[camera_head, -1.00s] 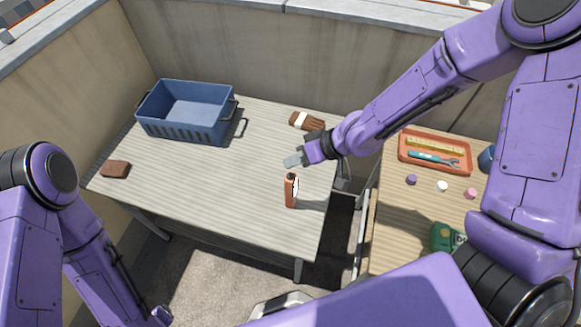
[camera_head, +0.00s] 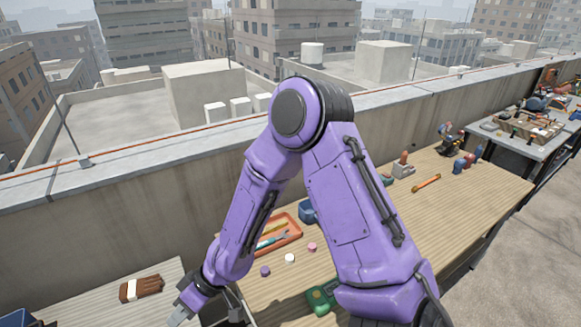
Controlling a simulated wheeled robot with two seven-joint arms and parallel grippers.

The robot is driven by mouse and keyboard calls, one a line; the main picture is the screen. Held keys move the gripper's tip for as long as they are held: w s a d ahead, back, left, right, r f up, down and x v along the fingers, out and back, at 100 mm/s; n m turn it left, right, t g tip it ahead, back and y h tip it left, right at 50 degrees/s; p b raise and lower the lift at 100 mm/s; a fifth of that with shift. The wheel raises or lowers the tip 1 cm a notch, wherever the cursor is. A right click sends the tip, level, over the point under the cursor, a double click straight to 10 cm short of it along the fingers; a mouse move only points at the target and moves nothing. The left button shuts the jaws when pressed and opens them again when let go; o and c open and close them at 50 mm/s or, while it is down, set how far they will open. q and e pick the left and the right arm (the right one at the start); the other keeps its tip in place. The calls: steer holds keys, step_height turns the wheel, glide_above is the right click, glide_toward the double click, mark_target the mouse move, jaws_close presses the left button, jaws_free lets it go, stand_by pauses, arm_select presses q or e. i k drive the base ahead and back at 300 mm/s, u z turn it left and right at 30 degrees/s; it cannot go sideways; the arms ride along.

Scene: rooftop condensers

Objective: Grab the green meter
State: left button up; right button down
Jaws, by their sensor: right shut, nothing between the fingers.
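The green meter (camera_head: 322,296) lies on the wooden table (camera_head: 440,215) near the bottom middle of the head view. My right arm's purple link covers part of it on the right. My right gripper (camera_head: 178,317) is at the bottom left, by the grey slatted table (camera_head: 85,306), well to the left of the meter. Its fingers are shut and empty, partly cut off by the frame edge. My left gripper is out of view.
An orange tray (camera_head: 292,232) with tools sits behind the meter, with purple, white (camera_head: 290,258) and pink caps near it. A brown brush (camera_head: 141,288) lies on the grey table. An orange-handled tool (camera_head: 426,184) lies farther right. A parapet (camera_head: 120,228) runs behind.

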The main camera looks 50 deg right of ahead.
mark_target(321, 306)
steer(key=z, duration=2.2)
